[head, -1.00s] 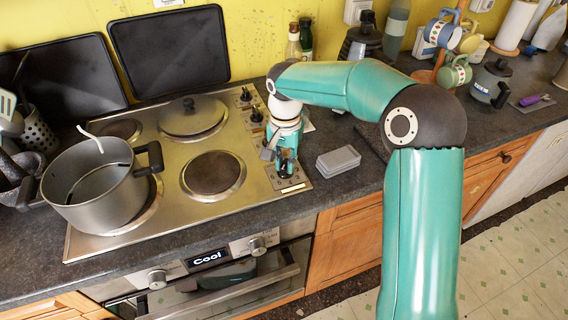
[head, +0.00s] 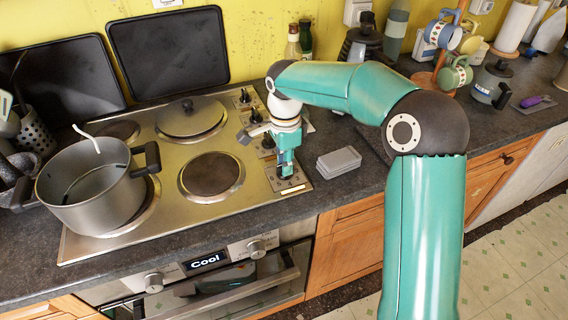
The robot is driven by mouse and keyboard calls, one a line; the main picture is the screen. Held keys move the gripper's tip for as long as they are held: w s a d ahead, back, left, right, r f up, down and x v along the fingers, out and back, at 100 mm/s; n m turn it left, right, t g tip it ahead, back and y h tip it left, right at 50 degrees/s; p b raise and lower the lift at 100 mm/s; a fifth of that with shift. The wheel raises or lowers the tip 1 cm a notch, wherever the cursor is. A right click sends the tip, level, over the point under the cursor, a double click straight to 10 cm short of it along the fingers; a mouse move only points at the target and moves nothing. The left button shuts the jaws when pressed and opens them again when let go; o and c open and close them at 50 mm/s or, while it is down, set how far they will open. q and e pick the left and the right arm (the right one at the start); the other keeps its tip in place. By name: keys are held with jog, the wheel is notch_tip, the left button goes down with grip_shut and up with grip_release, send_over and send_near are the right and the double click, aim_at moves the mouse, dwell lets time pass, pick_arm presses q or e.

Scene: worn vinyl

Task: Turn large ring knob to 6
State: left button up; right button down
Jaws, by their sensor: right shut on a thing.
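The hob (head: 231,239) has a column of knobs along its right side. Two knobs show at the back, one (head: 243,96) behind the other (head: 256,115). My right gripper (head: 285,172) points down at the front end of this column and is shut on the front knob (head: 284,174). The gripper mostly hides that knob, so its setting cannot be read.
A large pot (head: 92,203) stands on the front left burner, and a lid (head: 190,117) covers a back burner. The front right burner (head: 211,176) is bare. A grey box (head: 338,160) lies on the counter right of my gripper. Bottles (head: 293,43) stand behind.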

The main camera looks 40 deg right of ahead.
jog(key=shift+w+r+m, duration=0.15)
jog(key=shift+r+m, duration=0.05)
jog(key=shift+m, duration=0.2)
jog(key=c, duration=1.2)
grip_release()
jog(key=shift+o, duration=0.6)
jog(key=shift+f, duration=0.1)
notch_tip(320, 180, up, 12)
jog(key=shift+f, duration=0.15)
